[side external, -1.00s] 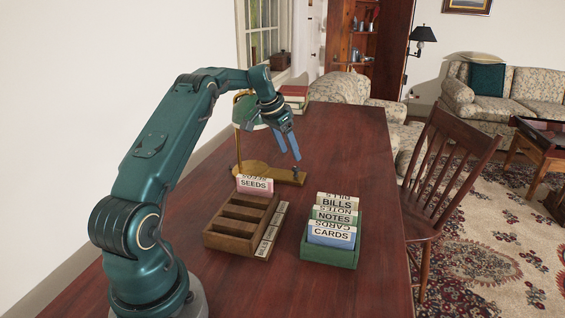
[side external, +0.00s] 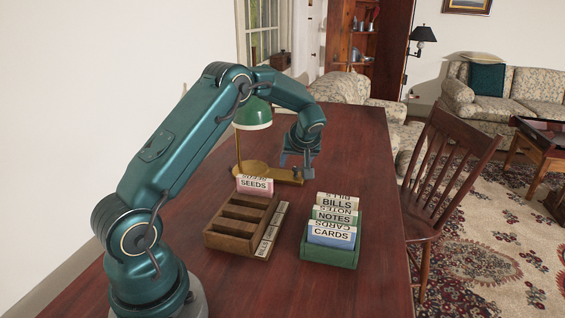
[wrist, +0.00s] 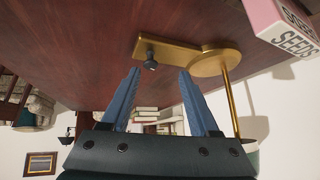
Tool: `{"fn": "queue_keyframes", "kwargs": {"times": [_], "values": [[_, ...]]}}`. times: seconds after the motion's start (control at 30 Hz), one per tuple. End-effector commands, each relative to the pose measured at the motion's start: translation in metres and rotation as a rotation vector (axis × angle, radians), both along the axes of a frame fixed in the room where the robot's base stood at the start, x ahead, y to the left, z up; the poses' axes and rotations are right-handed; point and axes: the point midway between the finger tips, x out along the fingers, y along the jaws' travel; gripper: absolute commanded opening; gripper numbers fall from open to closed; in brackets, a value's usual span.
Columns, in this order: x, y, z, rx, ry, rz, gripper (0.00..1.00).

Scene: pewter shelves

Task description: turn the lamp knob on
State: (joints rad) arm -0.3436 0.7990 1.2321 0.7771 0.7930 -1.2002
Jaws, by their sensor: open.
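The brass desk lamp has a green shade (side external: 253,113) and a flat brass base (side external: 262,174) on the dark red table. The small dark lamp knob stands at the narrow end of the base; it shows clearly in the wrist view (wrist: 150,64). My gripper (side external: 297,164) is low over that end of the base. In the wrist view my gripper (wrist: 159,72) is open and empty, with its blue fingers spread. The knob appears just beyond the fingertips, slightly left of the middle of the gap. Whether a finger touches the base cannot be told.
A pink SEEDS card (side external: 255,184) stands at the back of a wooden sorter (side external: 228,240) in front of the lamp. A green box (side external: 330,255) holds BILLS, NOTES and CARDS.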

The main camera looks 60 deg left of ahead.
Motion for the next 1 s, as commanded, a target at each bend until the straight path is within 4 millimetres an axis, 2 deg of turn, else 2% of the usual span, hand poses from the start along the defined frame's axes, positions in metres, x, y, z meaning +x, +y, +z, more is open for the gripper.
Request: {"fn": "queue_keyframes", "kwargs": {"times": [0.27, 0.7, 1.0], "values": [[0.010, -0.008, 0.005, 0.043, -0.130, 0.054, 0.61], [0.022, 0.021, -0.026, 0.043, -0.136, 0.061, 0.61], [0.024, 0.025, -0.029, 0.044, -0.136, 0.059, 0.61]]}}
